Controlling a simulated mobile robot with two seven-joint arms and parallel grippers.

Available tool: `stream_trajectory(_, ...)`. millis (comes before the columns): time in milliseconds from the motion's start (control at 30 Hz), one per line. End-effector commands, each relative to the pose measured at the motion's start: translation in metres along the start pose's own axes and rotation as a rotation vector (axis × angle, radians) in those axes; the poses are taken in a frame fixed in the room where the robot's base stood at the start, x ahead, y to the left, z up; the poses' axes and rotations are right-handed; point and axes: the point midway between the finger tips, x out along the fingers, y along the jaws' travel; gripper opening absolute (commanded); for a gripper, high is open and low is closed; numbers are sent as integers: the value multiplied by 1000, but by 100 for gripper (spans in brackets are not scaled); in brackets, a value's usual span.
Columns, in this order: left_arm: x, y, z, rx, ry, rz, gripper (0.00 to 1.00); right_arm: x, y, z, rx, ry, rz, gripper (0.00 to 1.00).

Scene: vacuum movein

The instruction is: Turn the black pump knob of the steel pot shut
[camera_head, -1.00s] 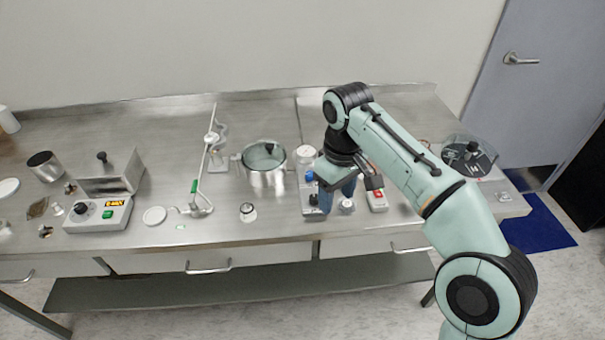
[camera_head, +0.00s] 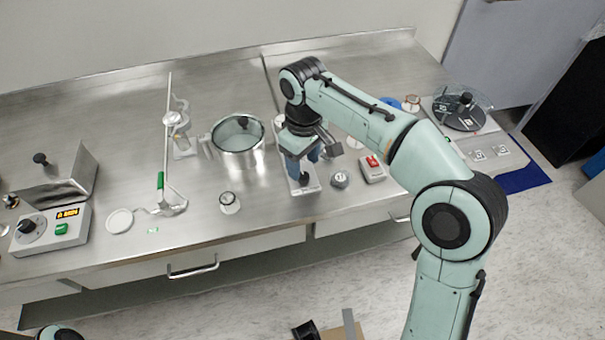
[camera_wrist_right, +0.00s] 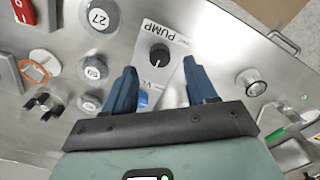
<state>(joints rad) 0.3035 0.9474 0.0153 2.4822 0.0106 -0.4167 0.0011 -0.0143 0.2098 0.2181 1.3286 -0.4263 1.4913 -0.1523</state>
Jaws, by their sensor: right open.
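The black pump knob (camera_wrist_right: 160,55) sits on a pale panel (camera_wrist_right: 172,38) marked PUMP in the right wrist view. A blue knob (camera_wrist_right: 142,98) is on the same panel, partly hidden by my gripper. My right gripper (camera_wrist_right: 159,66) is open, its blue fingers on either side of the black knob in the picture, with nothing between them. Contact or height above the knob cannot be told. In the head view my right gripper (camera_head: 303,178) points down over the panel (camera_head: 304,187) and hides the knob. The steel pot (camera_head: 238,160) with a glass lid stands left of it.
A grey weight-like piece (camera_head: 340,179) and a box with a red switch (camera_head: 372,168) stand right of the gripper. A small round jar (camera_head: 229,203) is to its left. A stand with a green clip (camera_head: 160,181) and a heater (camera_head: 52,228) are farther left.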

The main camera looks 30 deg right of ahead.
Motion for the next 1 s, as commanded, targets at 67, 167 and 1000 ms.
stream_trajectory(67, 5, -1, -2, 1, 5, 1, 54, 16, 0, 1, 0, -2, 0, 57)
stream_trajectory(167, 7, -1, -4, 2, 11, 3, 54, 29, 0, 0, 0, -2, 0, 57)
stream_trajectory(1000, 8, -1, -6, 2, 15, 4, 54, 40, 0, 0, -5, 0, 0, 1)
